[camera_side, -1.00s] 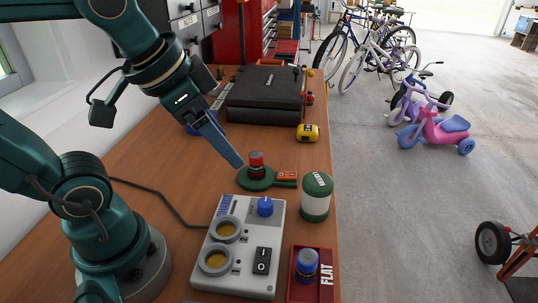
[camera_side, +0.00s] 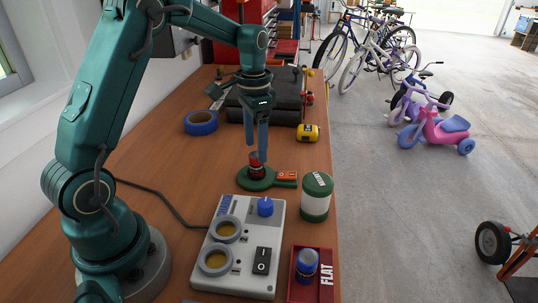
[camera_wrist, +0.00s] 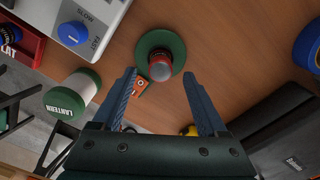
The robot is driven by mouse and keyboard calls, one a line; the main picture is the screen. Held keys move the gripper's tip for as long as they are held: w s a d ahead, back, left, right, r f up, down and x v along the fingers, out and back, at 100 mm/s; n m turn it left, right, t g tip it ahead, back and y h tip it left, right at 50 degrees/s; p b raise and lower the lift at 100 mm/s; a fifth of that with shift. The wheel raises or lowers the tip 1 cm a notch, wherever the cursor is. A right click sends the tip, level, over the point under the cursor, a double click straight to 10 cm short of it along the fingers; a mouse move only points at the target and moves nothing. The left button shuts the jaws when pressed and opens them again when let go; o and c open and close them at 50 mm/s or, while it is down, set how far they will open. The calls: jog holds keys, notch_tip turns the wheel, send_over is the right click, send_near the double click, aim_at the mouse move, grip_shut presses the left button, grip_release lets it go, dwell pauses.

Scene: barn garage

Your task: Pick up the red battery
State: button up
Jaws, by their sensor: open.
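The red battery (camera_side: 254,171) stands upright on a round green base (camera_side: 268,184) on the workbench. In the wrist view the red battery (camera_wrist: 160,68) shows on the green disc, ahead of and between the fingers. My gripper (camera_side: 257,150) points down just above the battery, its blue fingertips close to the battery's top. In the wrist view my gripper (camera_wrist: 158,82) is open with nothing between its fingers. I cannot tell from the side view whether a fingertip touches the battery.
A grey charger box (camera_side: 243,245) with two round wells is in front. A red tray (camera_side: 327,262) marked FLAT holds a blue battery (camera_side: 307,262). A white-green lantern canister (camera_side: 316,197) stands right of the base. Blue tape (camera_side: 201,122), a yellow tape measure (camera_side: 307,132) and a black case (camera_side: 236,109) lie behind.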

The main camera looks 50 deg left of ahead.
aim_at(256, 154)
jog(key=shift+f, duration=2.45)
grip_shut()
